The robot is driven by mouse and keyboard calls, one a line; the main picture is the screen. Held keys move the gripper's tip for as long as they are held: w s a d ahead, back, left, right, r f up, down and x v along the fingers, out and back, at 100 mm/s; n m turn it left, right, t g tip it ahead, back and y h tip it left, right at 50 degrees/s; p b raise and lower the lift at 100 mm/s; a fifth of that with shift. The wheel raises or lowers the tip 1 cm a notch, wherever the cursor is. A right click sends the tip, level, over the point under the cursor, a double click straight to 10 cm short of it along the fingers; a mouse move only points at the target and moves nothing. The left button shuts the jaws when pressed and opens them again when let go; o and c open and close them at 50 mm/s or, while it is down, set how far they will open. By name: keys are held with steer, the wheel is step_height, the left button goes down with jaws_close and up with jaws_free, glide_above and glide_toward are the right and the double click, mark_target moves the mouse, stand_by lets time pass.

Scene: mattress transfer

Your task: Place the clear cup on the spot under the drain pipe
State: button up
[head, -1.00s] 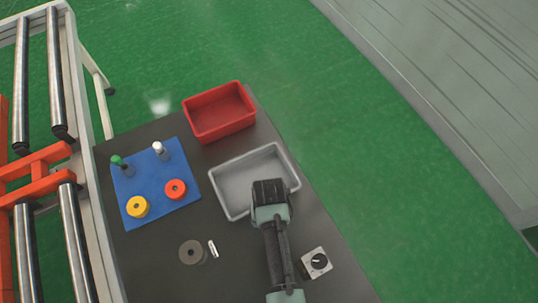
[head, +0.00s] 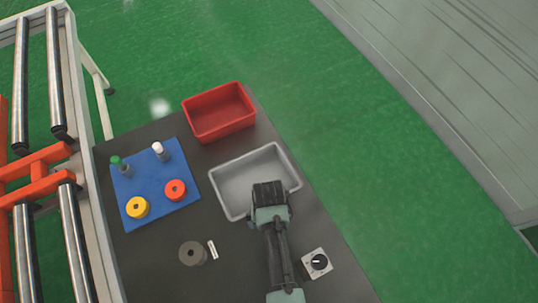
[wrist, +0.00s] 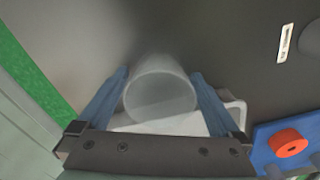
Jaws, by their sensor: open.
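The clear cup (wrist: 160,90) shows in the wrist view as a pale, see-through cylinder between the two blue fingers of my gripper (wrist: 158,76). The fingers are open, one on each side of it; whether either touches the cup I cannot tell. In the head view my arm hides the cup and the fingertips. My wrist there is above the near end of the grey tray. I cannot make out a drain pipe or a marked spot under it in either view.
On the dark table (head: 235,275) are a grey tray (head: 284,152), red bin (head: 219,111), blue mat (head: 155,180) with bottles and rings, dark ring (head: 192,253), white strip (head: 213,250) and knob box (head: 317,263). A roller conveyor (head: 84,150) stands left.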

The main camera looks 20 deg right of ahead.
step_height(320, 180, up, 12)
stand_by(0.4)
